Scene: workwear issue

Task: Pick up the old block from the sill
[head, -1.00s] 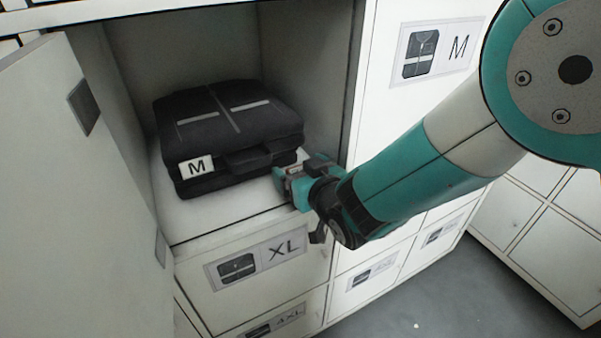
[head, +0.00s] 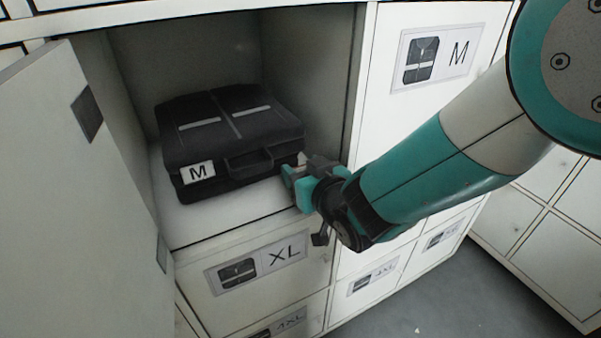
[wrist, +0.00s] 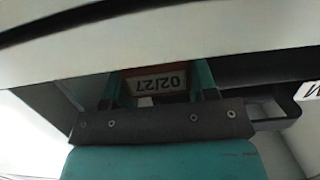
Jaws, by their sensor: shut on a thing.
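The old block (wrist: 157,82) shows in the wrist view as a small piece with a reddish-brown edge and a pale label that reads 02/27 upside down. It sits between the two teal fingers of my gripper (wrist: 157,88), which is shut on it. In the head view my gripper (head: 296,184) is at the front right of the open compartment, by the sill (head: 225,228). The block cannot be made out clearly there. Whether it still touches the sill cannot be told.
An open door (head: 85,200) stands at the left. The compartment's right wall (head: 345,100) is close to my gripper. Labelled shut lockers (head: 370,280) lie below.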

